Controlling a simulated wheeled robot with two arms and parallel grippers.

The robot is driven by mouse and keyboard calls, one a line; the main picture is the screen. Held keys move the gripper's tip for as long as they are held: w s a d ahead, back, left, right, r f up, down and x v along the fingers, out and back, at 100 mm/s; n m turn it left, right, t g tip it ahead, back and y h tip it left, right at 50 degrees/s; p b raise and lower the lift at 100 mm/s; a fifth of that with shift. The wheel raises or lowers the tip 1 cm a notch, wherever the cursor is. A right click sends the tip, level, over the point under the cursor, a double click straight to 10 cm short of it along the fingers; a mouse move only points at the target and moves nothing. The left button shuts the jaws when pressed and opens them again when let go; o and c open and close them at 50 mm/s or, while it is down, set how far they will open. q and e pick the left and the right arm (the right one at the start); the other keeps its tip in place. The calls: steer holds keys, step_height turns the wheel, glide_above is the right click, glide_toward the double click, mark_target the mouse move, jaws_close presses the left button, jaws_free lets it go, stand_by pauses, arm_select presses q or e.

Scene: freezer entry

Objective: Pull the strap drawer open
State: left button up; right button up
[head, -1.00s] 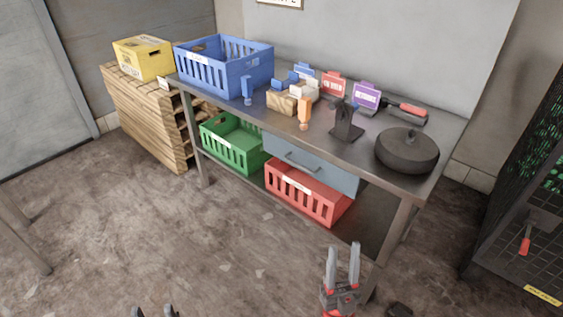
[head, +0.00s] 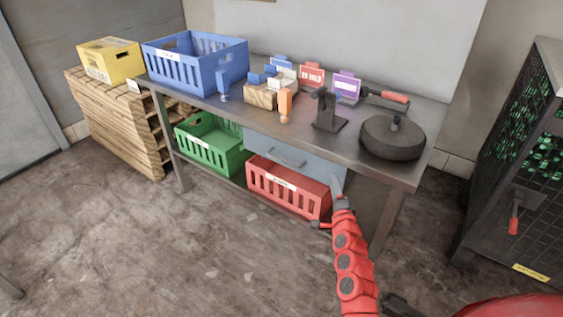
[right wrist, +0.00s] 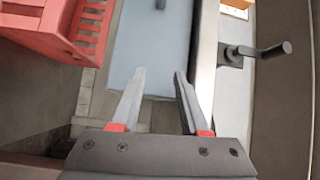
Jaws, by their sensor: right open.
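The blue-grey strap drawer (head: 262,147) hangs under the steel table's front edge and looks shut. Its bar handle (head: 287,160) is on the middle of the front. The drawer front (right wrist: 140,45) also fills the middle of the right wrist view, with a bit of the handle (right wrist: 160,4) at the top edge. My right gripper (head: 336,184) is at the right end of the drawer, to the right of the handle. In the right wrist view its two fingers (right wrist: 160,76) are apart, with nothing between them. My left gripper is not in view.
A red crate (head: 290,187) and a green crate (head: 210,145) stand on the shelf below. The tabletop holds a blue crate (head: 195,62), a dark stand (head: 327,112) and a dark round lidded object (head: 392,138). A black mesh cage (head: 510,160) stands right. The front floor is clear.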

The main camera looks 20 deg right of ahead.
steer(key=w+a+m+g+y, duration=0.1)
steer(key=w+a+y, duration=0.15)
steer(key=y, duration=0.25)
steer(key=g+y, duration=0.2)
steer(key=y, duration=0.2)
glide_toward(284, 161)
steer(key=shift+b+x, duration=3.1)
steer(key=shift+x, duration=2.55)
jaws_close()
